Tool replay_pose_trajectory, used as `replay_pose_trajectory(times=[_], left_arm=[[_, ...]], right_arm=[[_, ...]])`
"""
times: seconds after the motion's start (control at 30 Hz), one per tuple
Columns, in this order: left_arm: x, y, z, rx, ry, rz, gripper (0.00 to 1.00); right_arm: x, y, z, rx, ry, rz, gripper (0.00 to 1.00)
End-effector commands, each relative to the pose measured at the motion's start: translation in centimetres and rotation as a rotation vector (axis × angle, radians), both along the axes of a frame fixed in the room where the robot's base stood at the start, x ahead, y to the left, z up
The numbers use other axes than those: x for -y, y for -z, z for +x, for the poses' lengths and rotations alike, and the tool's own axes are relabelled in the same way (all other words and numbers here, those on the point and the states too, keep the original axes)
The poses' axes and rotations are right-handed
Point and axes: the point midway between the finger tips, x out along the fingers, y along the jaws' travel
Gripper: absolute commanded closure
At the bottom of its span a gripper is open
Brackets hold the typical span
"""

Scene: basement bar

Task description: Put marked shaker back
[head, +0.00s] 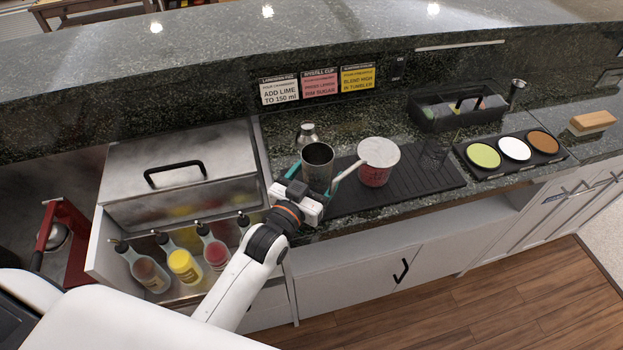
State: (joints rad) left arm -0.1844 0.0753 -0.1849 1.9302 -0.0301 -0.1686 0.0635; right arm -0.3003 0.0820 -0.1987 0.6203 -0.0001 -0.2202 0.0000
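A silver metal cup (317,172), open at the top, stands upright on the counter at the left end of the black ribbed mat. A smaller silver vessel with a narrow top (307,132), shaker-like, stands just behind it and is partly hidden. I see no clear mark on either. My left gripper (327,166) is open, with its fingers spread wide on either side of the metal cup. My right gripper is not in view.
Several bottles stand in the steel well, including a yellow one (184,265). A lidded steel bin (180,170) is behind them. A black caddy (457,112), a tray of three round dishes (511,152) and a wooden-topped block (592,122) stand right. Three signs (319,84) hang behind.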

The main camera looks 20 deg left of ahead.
Motion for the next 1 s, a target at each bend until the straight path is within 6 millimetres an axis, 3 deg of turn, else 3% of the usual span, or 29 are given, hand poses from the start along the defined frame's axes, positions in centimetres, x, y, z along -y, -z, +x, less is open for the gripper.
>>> replay_pose_trajectory(times=[0.17,0.6,0.8,1.0], left_arm=[[-0.4,0.0,-1.9,-0.002,0.0,0.0,0.26],[-2.0,0.0,-10.4,-0.003,-0.001,0.001,0.26],[-2.3,-0.2,-11.7,0.0,-0.001,0.0,0.26],[-2.3,-0.3,-11.8,0.001,-0.001,0.0,0.26]], right_arm=[[0.0,0.3,0.0,-0.001,0.0,0.0,0.17],[0.0,1.5,0.0,0.0,0.0,0.0,0.17],[-0.1,1.7,0.0,0.0,-0.001,0.001,0.17],[-0.2,1.7,0.0,-0.001,0.0,0.003,0.17]])
